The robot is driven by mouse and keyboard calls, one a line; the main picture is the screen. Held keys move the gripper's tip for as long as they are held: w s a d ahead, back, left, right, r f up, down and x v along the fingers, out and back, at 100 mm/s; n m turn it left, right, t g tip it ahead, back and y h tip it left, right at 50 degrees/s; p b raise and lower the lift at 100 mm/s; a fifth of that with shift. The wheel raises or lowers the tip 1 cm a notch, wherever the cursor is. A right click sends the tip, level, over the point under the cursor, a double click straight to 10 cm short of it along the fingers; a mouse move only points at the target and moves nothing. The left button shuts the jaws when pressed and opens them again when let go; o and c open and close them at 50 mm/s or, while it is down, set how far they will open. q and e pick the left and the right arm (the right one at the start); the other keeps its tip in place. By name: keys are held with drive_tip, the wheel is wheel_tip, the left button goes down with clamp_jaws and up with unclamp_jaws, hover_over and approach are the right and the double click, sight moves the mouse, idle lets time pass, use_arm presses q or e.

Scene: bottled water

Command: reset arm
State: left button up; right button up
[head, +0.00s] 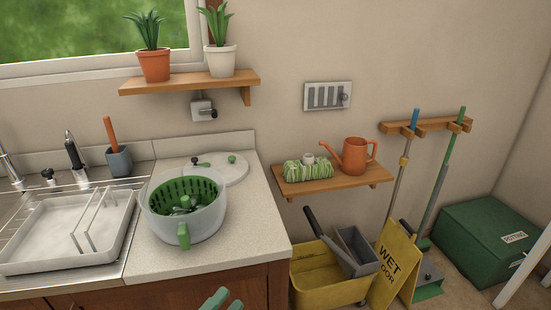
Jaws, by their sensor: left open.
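My left gripper (224,301) shows at the bottom edge, in front of the counter's cabinet. Only its green fingertips are in view, spread apart with nothing seen between them. The rest of the left arm is out of the picture. My right gripper is not in view. No water bottle can be seen.
A salad spinner (205,222) with a green basket stands on the counter (258,232), beside a white dish rack (70,262). A yellow mop bucket (318,294) and a wet-floor sign (392,265) stand right of the counter. A green box (475,240) is at far right.

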use_arm(q)
drive_tip(key=s+a+f+n+y, duration=0.35)
drive_tip(key=f+n+y, duration=0.35)
drive_tip(key=f+n, duration=0.3)
drive_tip(key=s+a+f+n+g+y, duration=0.3)
drive_tip(key=s+f+n, duration=0.3)
drive_tip(key=s+f, duration=0.3)
drive_tip(key=s+a+f+n+g+y, duration=0.2)
drive_tip(key=s+a+f+n+g, duration=0.2)
drive_tip(key=s+f+n, duration=0.2)
wheel_tip(320, 180, down, 3)
drive_tip(key=s, duration=0.2)
drive_tip(key=shift+s+a+n+g+y, duration=0.2)
drive_tip(key=shift+s+n+g+y, duration=0.1)
drive_tip(key=shift+s+n+y, duration=0.1)
drive_tip(key=shift+w, duration=0.1)
